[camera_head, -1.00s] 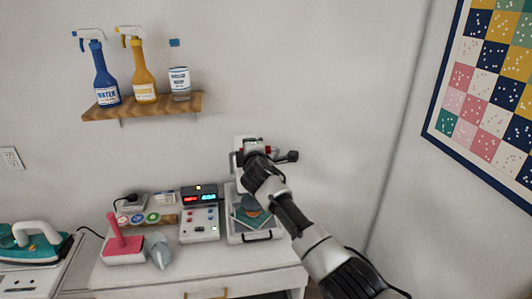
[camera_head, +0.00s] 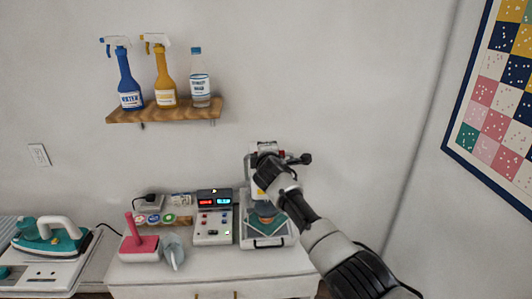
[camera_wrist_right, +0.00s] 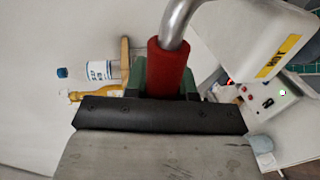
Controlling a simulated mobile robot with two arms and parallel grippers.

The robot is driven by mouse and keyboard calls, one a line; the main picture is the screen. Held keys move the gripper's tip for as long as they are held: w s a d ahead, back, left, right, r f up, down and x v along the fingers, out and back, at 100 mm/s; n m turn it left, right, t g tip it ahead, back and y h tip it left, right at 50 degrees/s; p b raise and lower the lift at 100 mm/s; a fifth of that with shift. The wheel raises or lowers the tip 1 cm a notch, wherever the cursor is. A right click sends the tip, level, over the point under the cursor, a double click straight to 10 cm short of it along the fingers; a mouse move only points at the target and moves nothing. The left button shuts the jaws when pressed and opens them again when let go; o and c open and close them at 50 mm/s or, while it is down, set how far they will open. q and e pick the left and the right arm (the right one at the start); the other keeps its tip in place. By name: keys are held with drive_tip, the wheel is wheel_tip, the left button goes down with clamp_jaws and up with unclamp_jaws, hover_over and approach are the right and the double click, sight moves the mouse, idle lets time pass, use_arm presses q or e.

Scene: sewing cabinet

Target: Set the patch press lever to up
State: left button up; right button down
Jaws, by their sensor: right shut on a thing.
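The patch press (camera_head: 249,178) is a white machine on the cabinet top, with a light base and a black front handle. Its raised head, with a yellow label, shows at the right of the right wrist view (camera_wrist_right: 272,30). The lever has a red grip (camera_wrist_right: 168,68) on a bent metal rod. My right gripper (camera_wrist_right: 166,88) is shut on the red grip, its green fingers on either side. In the head view my right gripper (camera_head: 266,156) is at the upper part of the press and hides most of the lever. My left gripper is not in view.
A control box (camera_head: 213,222) with lit displays stands just left of the press. A pink-handled tool (camera_head: 138,243) and a grey cone-shaped thing (camera_head: 174,252) are farther left. A wall shelf (camera_head: 165,111) holds bottles above. An iron (camera_head: 50,238) sits at far left.

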drive_tip(key=shift+d+f, duration=0.1)
drive_tip(key=shift+f, duration=0.3)
